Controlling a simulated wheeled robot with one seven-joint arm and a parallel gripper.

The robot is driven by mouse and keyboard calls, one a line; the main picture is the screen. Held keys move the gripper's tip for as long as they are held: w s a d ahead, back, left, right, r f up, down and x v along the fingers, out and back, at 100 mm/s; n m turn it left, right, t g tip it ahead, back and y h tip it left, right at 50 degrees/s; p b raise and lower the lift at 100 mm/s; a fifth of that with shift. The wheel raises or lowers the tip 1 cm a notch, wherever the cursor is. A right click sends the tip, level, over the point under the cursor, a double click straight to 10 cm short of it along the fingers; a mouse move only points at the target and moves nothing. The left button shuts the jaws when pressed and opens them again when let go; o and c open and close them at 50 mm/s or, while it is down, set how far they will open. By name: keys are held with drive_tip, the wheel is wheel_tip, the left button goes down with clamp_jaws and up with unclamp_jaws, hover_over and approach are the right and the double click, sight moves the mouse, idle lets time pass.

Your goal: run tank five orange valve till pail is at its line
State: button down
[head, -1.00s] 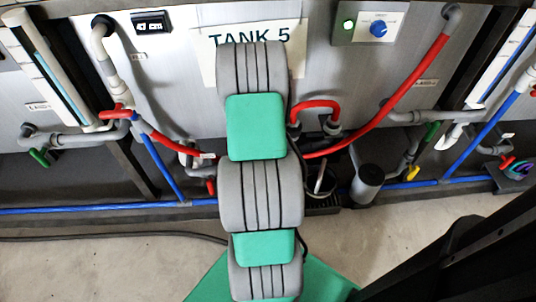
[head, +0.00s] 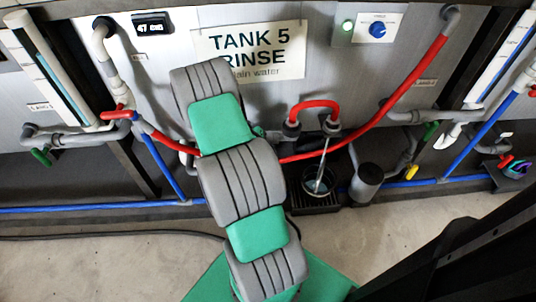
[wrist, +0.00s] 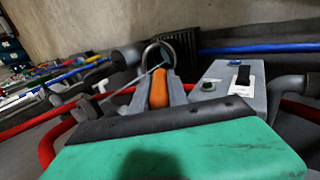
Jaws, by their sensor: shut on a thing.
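The orange valve handle (wrist: 158,90) stands between the grey fingers of my gripper (wrist: 160,88) in the wrist view, and the gripper is shut on it. In the head view my arm hides the gripper and the valve. The pail (head: 318,185) sits on a dark grate below the tank 5 panel, right of my arm. A thin pale line like a stream (head: 323,160) runs down into it. The pail's rim (wrist: 158,52) also shows beyond the fingers in the wrist view. The fill line and liquid level cannot be made out.
The TANK 5 RINSE sign (head: 252,52) hangs on the panel, with a display (head: 153,23) to its left and a blue knob (head: 377,29) to its right. Red hoses (head: 410,75) and a blue pipe (head: 100,209) run close by. A grey cylinder (head: 367,184) stands right of the pail.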

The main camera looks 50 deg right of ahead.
drive_tip(key=shift+w, duration=0.1)
drive_tip(key=c, duration=1.3)
unclamp_jaws()
drive_tip(key=p+v, duration=0.1)
drive_tip(key=v, duration=0.6)
drive_tip(key=shift+w+a+r+p, duration=0.1)
drive_tip(key=shift+a+r+p, duration=0.1)
drive_tip(key=shift+r+p, duration=0.2)
